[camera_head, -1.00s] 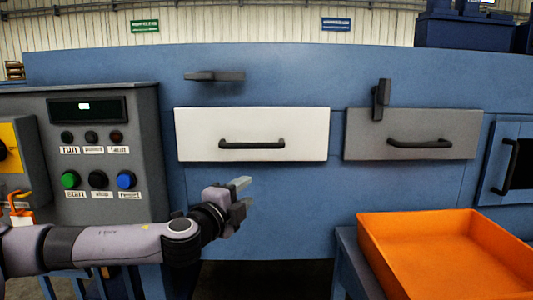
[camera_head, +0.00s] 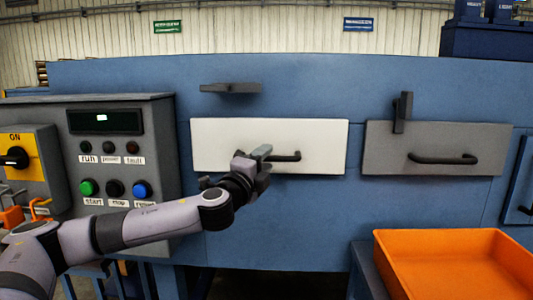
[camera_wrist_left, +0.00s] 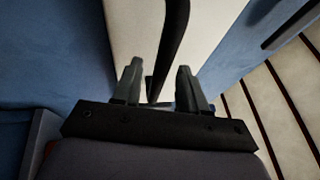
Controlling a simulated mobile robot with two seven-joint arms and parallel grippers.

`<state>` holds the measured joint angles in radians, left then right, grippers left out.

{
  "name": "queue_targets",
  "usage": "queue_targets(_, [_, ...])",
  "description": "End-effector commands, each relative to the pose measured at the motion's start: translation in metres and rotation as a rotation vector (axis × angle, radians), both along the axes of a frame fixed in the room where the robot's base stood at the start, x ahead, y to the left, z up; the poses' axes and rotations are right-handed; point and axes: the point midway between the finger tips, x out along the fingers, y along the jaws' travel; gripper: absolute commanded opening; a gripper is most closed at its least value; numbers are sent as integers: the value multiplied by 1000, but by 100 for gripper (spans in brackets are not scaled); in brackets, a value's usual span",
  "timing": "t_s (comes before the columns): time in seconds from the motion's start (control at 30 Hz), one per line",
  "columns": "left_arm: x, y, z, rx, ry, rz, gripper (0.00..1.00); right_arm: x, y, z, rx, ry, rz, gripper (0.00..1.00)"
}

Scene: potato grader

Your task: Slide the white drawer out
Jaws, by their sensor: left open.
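The white drawer (camera_head: 318,136) is set in the blue machine front, and looks closed. Its black bar handle (camera_head: 287,157) is partly hidden behind my left gripper (camera_head: 262,160), which is at the handle's left part. In the left wrist view the white drawer face (camera_wrist_left: 220,30) fills the middle, and the black handle (camera_wrist_left: 170,45) runs down between the two fingers of my left gripper (camera_wrist_left: 157,85). The fingers are apart, on both sides of the handle. I cannot tell whether either finger touches it. My right gripper is not in view.
A grey drawer (camera_head: 440,140) with a black handle is to the right, with a dark latch (camera_head: 402,110) at its top edge. A dark bracket (camera_head: 230,87) juts out above the white drawer. A control panel (camera_head: 120,160) stands left. An orange tray (camera_head: 385,262) is at lower right.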

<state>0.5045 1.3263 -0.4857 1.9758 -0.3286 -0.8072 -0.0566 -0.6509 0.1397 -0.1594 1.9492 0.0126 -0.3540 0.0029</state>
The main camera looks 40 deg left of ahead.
Motion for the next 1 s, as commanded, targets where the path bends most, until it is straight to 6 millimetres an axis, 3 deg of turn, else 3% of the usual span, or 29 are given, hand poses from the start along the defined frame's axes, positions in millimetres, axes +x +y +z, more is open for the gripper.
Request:
queue_targets(0.2, [12,3,3,0,-1,-1,42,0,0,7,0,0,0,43])
queue_targets(0.5, [14,3,2,2,1,-2,42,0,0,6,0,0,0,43])
queue_targets(0.53, [14,3,2,1,1,-2,39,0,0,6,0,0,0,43])
queue_targets(0.63, [14,3,2,1,1,-2,6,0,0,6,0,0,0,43])
queue_targets(0.67, [14,3,2,1,1,-2,0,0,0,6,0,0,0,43])
queue_targets(1.0, [14,5,2,1,1,-1,0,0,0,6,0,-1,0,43])
